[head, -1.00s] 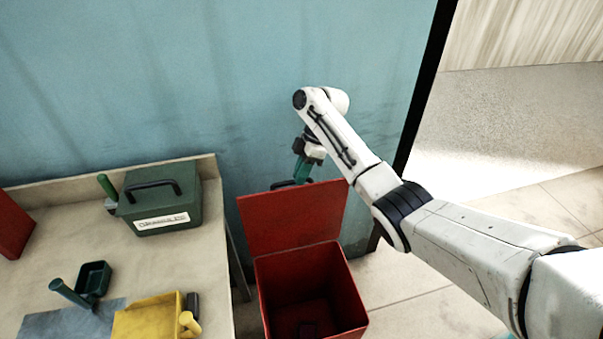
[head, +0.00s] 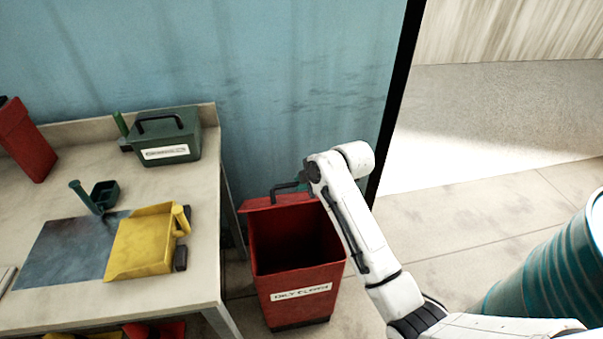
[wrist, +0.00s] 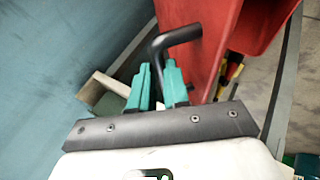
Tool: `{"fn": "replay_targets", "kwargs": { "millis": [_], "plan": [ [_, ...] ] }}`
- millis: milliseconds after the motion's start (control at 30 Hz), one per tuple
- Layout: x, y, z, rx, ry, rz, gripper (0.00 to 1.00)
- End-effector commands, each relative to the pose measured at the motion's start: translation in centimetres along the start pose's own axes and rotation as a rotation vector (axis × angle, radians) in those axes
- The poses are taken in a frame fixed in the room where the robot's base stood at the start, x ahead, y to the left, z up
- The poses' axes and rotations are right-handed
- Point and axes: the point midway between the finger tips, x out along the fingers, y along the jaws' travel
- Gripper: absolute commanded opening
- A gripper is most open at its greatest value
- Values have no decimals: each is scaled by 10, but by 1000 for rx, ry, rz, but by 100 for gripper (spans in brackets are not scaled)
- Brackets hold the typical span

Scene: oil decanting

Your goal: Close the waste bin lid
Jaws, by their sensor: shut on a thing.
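The red waste bin (head: 300,270) stands on the floor to the right of the table, its mouth open and its inside dark. Its red lid (head: 262,203) shows as a thin, foreshortened strip behind the back rim, with a black bar handle (head: 284,187) on top. My gripper (head: 303,180) is at the right end of this handle, partly hidden by my arm. In the wrist view, the teal fingers of my gripper (wrist: 160,88) are shut on the black handle (wrist: 175,37), beside red panelling. The exact lid angle is hard to tell.
The table (head: 205,235) holds a green box (head: 165,150), a yellow container (head: 140,245), a small dark green scoop (head: 103,195) and a red container (head: 25,140). A blue wall (head: 300,80) is close behind the bin. A teal drum (head: 550,270) stands at right.

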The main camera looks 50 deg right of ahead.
Motion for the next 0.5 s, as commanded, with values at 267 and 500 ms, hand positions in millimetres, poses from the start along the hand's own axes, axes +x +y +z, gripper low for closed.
{"fn": "replay_targets", "kwargs": {
  "millis": [267, 500],
  "plan": [
    [17, -65, 7, -75, -1, 186, 0],
    [32, -110, 12, -135, -1, 327, 0]
  ]
}}
